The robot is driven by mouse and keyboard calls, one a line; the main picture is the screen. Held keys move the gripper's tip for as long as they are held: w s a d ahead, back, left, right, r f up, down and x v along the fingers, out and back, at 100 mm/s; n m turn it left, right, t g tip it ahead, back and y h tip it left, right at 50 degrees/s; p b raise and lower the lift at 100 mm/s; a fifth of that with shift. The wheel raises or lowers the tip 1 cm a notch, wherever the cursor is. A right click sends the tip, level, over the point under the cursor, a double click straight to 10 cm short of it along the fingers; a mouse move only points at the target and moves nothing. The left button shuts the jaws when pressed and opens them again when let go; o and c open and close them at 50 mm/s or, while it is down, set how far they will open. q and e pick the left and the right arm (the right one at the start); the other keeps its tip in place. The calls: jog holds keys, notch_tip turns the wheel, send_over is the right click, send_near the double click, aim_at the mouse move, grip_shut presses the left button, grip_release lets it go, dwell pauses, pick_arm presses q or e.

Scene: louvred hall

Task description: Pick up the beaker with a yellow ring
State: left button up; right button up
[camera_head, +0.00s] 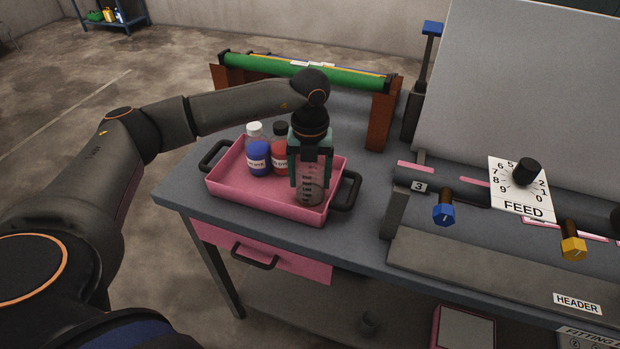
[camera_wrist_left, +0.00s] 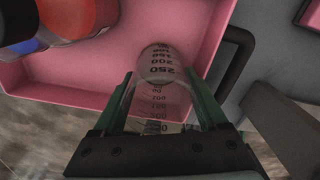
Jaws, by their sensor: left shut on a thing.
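A clear beaker (camera_head: 309,192) with dark volume marks is at the right end of the pink tray (camera_head: 258,205) in the head view. My left gripper (camera_head: 311,181) comes down from above and is shut on the beaker, one green finger on each side. In the left wrist view the beaker (camera_wrist_left: 157,82) sits between the fingers, over the pink tray floor. I cannot make out a yellow ring on it, and its upper part is hidden by the gripper. I cannot tell whether its base touches the tray. My right gripper is not in view.
A blue bottle (camera_head: 258,154) and a red bottle (camera_head: 280,160) stand in the tray, left of the beaker. The tray has black handles (camera_head: 346,190). A green roller (camera_head: 300,72) stands behind, and a machine with a FEED dial (camera_head: 524,172) stands right.

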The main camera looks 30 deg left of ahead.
pick_arm(q)
jog(key=shift+r, duration=0.65)
jog(key=s+d+r+b, duration=0.2)
jog(key=s+d+r, duration=0.5)
jog(key=s+r, duration=0.4)
jog(key=shift+s+d+r, duration=0.25)
jog(key=shift+s+r, duration=0.05)
jog(key=shift+s, duration=0.15)
notch_tip(320, 180, down, 7)
jog(key=w+d+n+p, duration=0.1)
jog(key=d+n+p, duration=0.1)
jog(key=n, duration=2.8)
jog(key=shift+w+d+f+p, duration=0.15)
jog(key=shift+w+p, duration=0.1)
jog(key=shift+p, duration=0.2)
